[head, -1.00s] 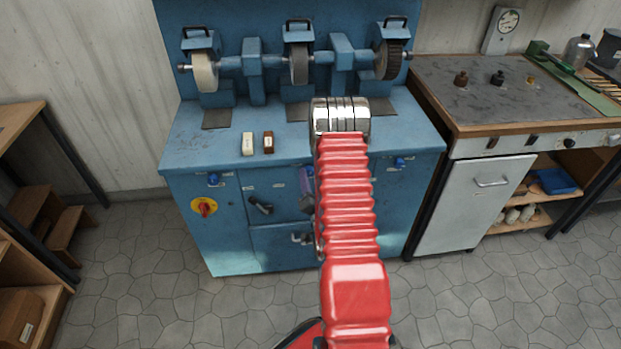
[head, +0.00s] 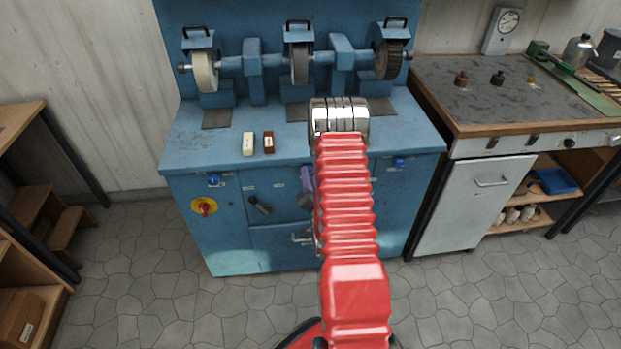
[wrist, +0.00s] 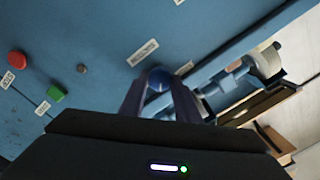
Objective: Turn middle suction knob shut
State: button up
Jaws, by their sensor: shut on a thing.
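The middle suction knob, a round blue knob (wrist: 159,77), shows in the wrist view between the two fingers of my gripper (wrist: 159,90). The gripper is shut on it, with a finger on each side. In the head view my red arm hides the middle knob, and only a purplish part of my gripper (head: 307,180) shows left of the arm, at the front of the blue machine (head: 225,245). The left blue knob (head: 214,180) and right blue knob (head: 399,163) are visible on that front. The middle knob's turn angle cannot be told.
A red-and-yellow switch (head: 204,207) and a dark lever handle (head: 260,205) are left of my arm. A white block (head: 248,144) and a brown block (head: 268,142) lie on the machine top. A workbench (head: 480,100) stands right. The floor in front is open.

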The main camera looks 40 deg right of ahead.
jog(key=shift+n, duration=0.3)
jog(key=shift+c, duration=0.4)
jog(key=shift+n, duration=3.3)
jog(key=o, duration=1)
jog(key=shift+o, duration=0.2)
